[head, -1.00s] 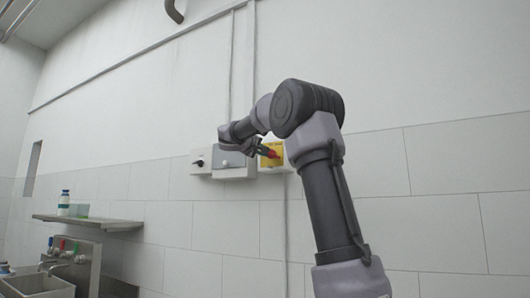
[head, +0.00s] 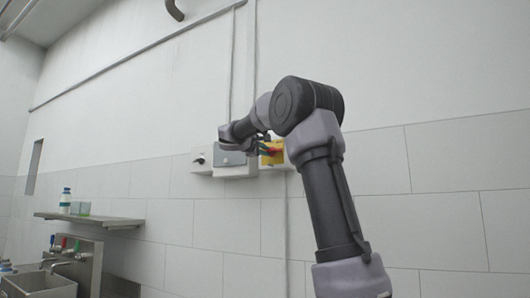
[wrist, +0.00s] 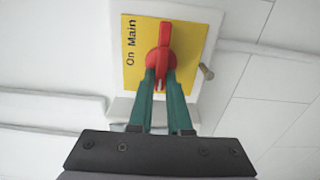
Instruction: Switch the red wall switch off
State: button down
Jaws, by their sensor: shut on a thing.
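The red wall switch (wrist: 160,50) sits on a yellow plate (wrist: 196,35) in a pale box on the wall. In the wrist view the plate reads "On" and "Main", and the red handle lies along the picture's vertical. My gripper (wrist: 160,78) has its two green fingers shut on the red handle, one on each side of its lower end. In the head view the switch's yellow plate (head: 277,155) is partly hidden by my gripper (head: 262,147) and arm.
A shelf (head: 90,219) with a bottle (head: 65,201) and a sink (head: 40,283) are at lower left. The wall at right is bare.

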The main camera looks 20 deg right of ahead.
jog(key=shift+f, duration=0.1)
jog(key=c, duration=0.9)
grip_release()
jog(key=shift+o, duration=0.2)
jog(key=shift+a, duration=0.15)
jog(key=v, duration=1)
jog(key=shift+s+a, duration=0.2)
jog(key=shift+s, duration=0.05)
